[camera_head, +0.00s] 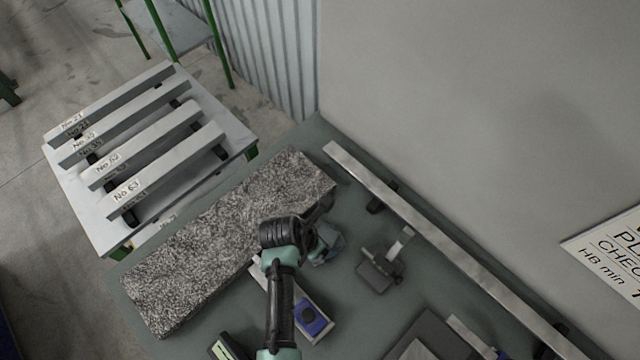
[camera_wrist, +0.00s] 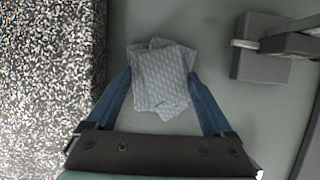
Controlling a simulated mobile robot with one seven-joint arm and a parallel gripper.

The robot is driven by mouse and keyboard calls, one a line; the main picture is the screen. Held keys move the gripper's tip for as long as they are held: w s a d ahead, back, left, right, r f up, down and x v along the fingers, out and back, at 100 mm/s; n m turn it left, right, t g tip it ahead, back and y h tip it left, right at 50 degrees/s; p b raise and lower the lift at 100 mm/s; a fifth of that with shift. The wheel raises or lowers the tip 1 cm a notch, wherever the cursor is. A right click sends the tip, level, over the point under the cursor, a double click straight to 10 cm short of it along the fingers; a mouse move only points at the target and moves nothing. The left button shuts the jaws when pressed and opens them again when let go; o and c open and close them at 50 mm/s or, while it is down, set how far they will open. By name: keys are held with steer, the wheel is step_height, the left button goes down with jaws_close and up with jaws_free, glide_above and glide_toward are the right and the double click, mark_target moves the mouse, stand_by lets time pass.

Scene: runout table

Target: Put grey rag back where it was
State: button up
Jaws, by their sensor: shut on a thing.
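The grey rag (camera_wrist: 162,78) is a folded, patterned cloth between the fingertips of my gripper (camera_wrist: 161,80) in the wrist view. The blue fingers press on its left and right sides. In the head view the rag (camera_head: 327,243) is partly hidden by my arm, just right of the speckled granite slab. The gripper (camera_head: 322,245) is there over the green table top. I cannot tell whether the rag touches the table or is held just above it.
The speckled granite slab (camera_head: 225,235) lies left of the gripper. A dark block-shaped stand (camera_head: 381,268) is to the right. A long metal bar (camera_head: 440,240) runs along the wall side. A blue-and-white item (camera_head: 312,318) lies nearer. Numbered bars (camera_head: 165,165) rest on a side table.

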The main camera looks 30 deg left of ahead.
steer(key=shift+f, duration=0.15)
steer(key=o, duration=1.1)
steer(key=shift+c, duration=0.2)
steer(key=v, duration=1.2)
steer(key=shift+w, duration=0.1)
